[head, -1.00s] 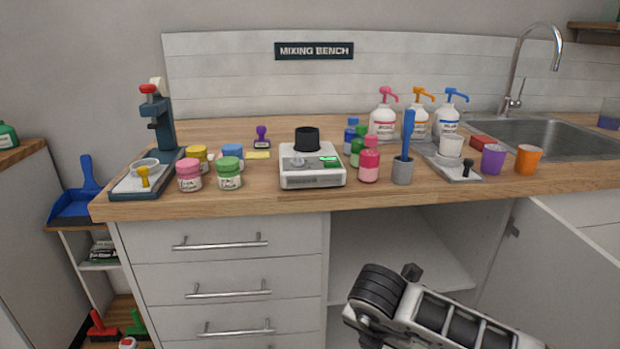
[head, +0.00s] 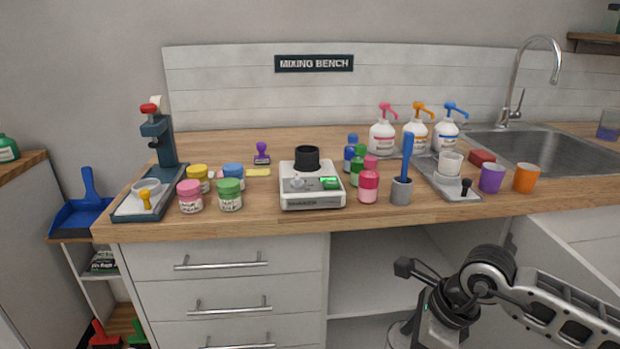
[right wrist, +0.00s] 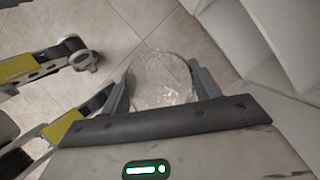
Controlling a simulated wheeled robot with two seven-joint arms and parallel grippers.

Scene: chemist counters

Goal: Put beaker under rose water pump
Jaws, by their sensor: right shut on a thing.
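A clear glass beaker (right wrist: 163,82) sits between the fingers of my right gripper (right wrist: 160,70) in the right wrist view. The gripper is shut on it, with tiled floor beyond. In the head view my right arm is at the lower right, in front of the open cupboard and below the counter top; I cannot make out the beaker there. Three white pump bottles stand at the back of the counter: one with a pink pump (head: 382,136), one with an orange pump (head: 415,135), one with a blue pump (head: 446,132). Their labels are too small to read. My left gripper is not in view.
A grey tray (head: 434,181) with a white cup and black-handled tool lies in front of the pumps. Coloured bottles (head: 369,185), a blue-handled tool in a grey cup (head: 401,190), and purple and orange cups (head: 525,178) crowd the front edge. A cupboard door (head: 570,262) stands open.

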